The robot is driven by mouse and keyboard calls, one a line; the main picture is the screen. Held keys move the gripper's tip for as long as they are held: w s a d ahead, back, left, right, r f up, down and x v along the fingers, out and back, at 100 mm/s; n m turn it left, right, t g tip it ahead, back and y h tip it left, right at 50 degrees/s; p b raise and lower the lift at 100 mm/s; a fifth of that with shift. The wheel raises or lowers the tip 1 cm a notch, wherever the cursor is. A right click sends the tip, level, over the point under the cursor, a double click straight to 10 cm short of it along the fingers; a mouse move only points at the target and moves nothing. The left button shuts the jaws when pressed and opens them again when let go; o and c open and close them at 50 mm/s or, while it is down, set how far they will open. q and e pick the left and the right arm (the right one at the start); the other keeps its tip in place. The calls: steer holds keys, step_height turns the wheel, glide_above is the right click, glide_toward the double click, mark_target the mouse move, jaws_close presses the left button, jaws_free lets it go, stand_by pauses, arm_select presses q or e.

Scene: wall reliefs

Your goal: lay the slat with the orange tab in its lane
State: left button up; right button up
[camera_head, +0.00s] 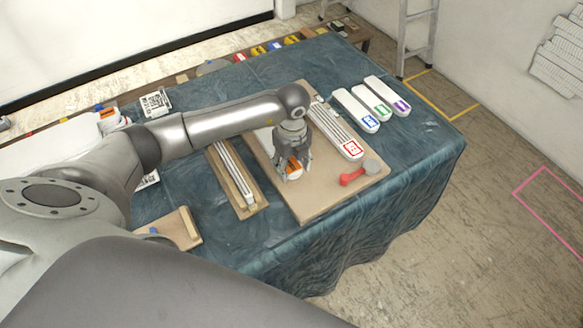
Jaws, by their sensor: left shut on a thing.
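My left gripper (292,160) is shut on the slat with the orange tab (291,175), over a light wooden board (316,203). The orange-marked white end shows below the fingers; a pale part of it (265,139) seems to show behind the gripper, and the rest is hidden. I cannot tell whether the slat touches the board. To its right, a white ribbed slat with a red tab (350,149) lies on the board. The lane for the orange slat is not clearly visible. My right gripper is not in view.
White slats with blue (369,122), green (383,113) and purple (401,105) tabs lie on the blue cloth at the right. A red-handled tool (353,178) lies on the board's right edge. A narrow wooden tray (252,209) stands left of the board. The cloth's right front is clear.

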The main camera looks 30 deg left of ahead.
arm_select(q)
steer(key=shift+w+a+f, duration=0.2)
steer(key=shift+a+f, duration=0.05)
steer(key=shift+f, duration=0.15)
step_height(320, 180, down, 2)
steer(key=shift+d+f+p, duration=0.1)
steer(key=shift+p, duration=0.7)
steer(key=shift+f, duration=0.25)
steer(key=shift+f, duration=0.1)
steer(key=shift+f, duration=0.1)
steer(key=o, duration=1.2)
